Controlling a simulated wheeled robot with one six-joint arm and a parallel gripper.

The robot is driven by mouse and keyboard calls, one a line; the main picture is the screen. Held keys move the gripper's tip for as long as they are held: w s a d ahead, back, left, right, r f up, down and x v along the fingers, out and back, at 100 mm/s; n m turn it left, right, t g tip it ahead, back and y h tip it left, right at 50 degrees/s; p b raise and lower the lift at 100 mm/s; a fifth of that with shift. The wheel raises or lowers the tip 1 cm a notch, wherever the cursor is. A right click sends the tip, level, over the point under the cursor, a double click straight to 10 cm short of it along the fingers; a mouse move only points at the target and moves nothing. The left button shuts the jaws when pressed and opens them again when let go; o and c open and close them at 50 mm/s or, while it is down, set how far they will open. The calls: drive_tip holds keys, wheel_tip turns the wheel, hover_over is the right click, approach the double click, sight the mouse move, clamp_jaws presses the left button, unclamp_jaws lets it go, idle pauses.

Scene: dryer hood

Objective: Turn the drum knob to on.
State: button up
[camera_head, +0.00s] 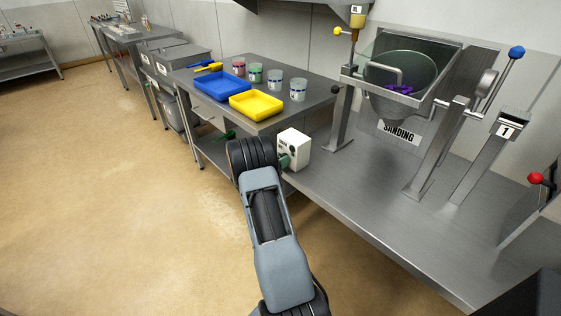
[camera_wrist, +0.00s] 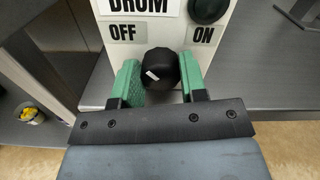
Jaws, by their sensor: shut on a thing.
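The white drum control box (camera_head: 297,148) stands at the front left corner of the steel bench in the head view. In the wrist view its face (camera_wrist: 150,53) carries the labels DRUM, OFF on the left and ON on the right. The black drum knob (camera_wrist: 162,70) sits below and between OFF and ON, with a white mark on its left part, toward the OFF side. My gripper (camera_wrist: 161,82) has its green fingers shut on the knob, one on each side. In the head view my arm hides most of the gripper (camera_head: 284,161).
A round dark green part (camera_wrist: 208,10) is above ON on the box. The steel bench (camera_head: 350,205) carries the drum (camera_head: 400,75) and several levers. A side table to the left holds a blue tray (camera_head: 221,84), a yellow tray (camera_head: 256,105) and cups. The floor at left is clear.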

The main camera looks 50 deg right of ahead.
drive_tip(key=m+b, duration=0.1)
drive_tip(key=b, duration=0.1)
drive_tip(key=m+b, duration=0.3)
drive_tip(key=b, duration=0.1)
drive_tip(key=shift+f+m, duration=0.3)
drive_tip(key=shift+m, duration=0.1)
drive_tip(key=m+b, duration=0.4)
drive_tip(key=b, duration=0.2)
drive_tip(key=shift+s+f, duration=0.1)
drive_tip(key=shift+s, duration=0.05)
drive_tip(key=m+b, duration=0.5)
drive_tip(key=b, duration=0.3)
drive_tip(key=shift+m+b, duration=0.3)
drive_tip(key=m+b, duration=0.2)
drive_tip(key=b, duration=0.2)
drive_tip(key=shift+m, duration=0.4)
drive_tip(key=shift+r, duration=0.3)
drive_tip(key=o, duration=0.9)
drive_tip(key=shift+o, duration=0.2)
drive_tip(key=shift+a, duration=0.1)
